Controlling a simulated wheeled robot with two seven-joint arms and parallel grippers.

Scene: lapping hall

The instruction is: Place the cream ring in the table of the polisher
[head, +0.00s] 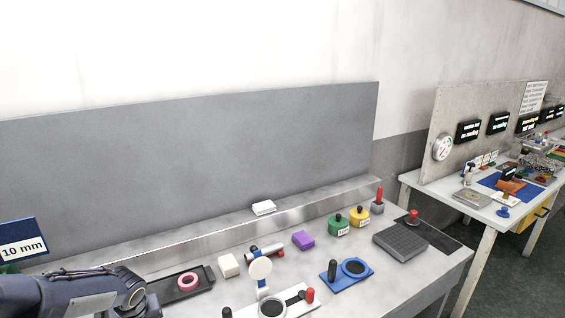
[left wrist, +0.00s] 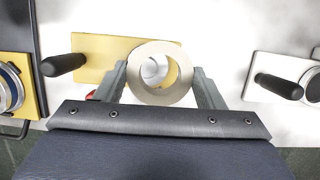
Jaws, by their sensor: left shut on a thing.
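In the left wrist view my left gripper (left wrist: 160,82) is shut on the cream ring (left wrist: 136,74), with one finger on each side of it. The ring faces the camera. Behind it is a yellow plate (left wrist: 98,48) with a black handle (left wrist: 64,65) at its left end. Through the ring's hole I see a pale round part on that plate; most of it is hidden, and I cannot tell the gap to the ring. In the head view my left arm comes in at the lower left; its fingers and the cream ring do not show. My right gripper is in neither view.
A white plate with a black handle (left wrist: 279,86) lies right of the ring. A grey panel (head: 200,160) stands behind.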

